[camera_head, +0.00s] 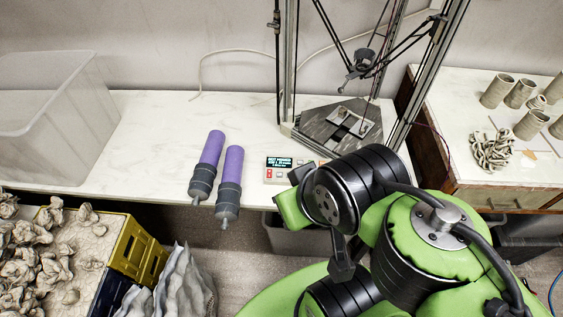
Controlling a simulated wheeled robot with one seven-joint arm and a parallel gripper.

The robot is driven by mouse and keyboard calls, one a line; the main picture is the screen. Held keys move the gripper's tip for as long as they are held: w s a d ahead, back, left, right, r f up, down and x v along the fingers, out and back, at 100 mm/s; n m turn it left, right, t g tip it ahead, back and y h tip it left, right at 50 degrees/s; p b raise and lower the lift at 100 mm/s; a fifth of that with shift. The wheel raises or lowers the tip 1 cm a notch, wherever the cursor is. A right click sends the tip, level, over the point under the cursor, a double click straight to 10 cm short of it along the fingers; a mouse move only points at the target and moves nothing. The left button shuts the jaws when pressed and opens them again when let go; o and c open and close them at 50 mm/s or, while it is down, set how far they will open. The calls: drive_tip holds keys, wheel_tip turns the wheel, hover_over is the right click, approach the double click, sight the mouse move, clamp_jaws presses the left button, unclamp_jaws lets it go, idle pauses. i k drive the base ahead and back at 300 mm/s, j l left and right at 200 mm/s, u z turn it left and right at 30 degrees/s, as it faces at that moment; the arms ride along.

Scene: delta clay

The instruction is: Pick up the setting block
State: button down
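I cannot clearly make out which thing is the setting block. A small dark block-like piece (342,112) sits on the plate of the delta printer (322,128), with pale flat patches around it; it may be the setting block, but it is too small to tell. My arm is folded at the lower right, in front of the table's edge. A black part (342,262) hangs below its dark joint and may be my gripper. Its fingertips cannot be made out, and I see nothing held there.
Two purple cartridges (209,150) (231,166) lie by the white table's (135,140) front edge, left of a control box (278,169). A clear bin (50,110) stands left. Printer posts and rods surround the plate. Clay cups (497,90) stand on the right table.

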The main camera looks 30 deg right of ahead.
sight(342, 114)
drive_tip(key=z, duration=1.25)
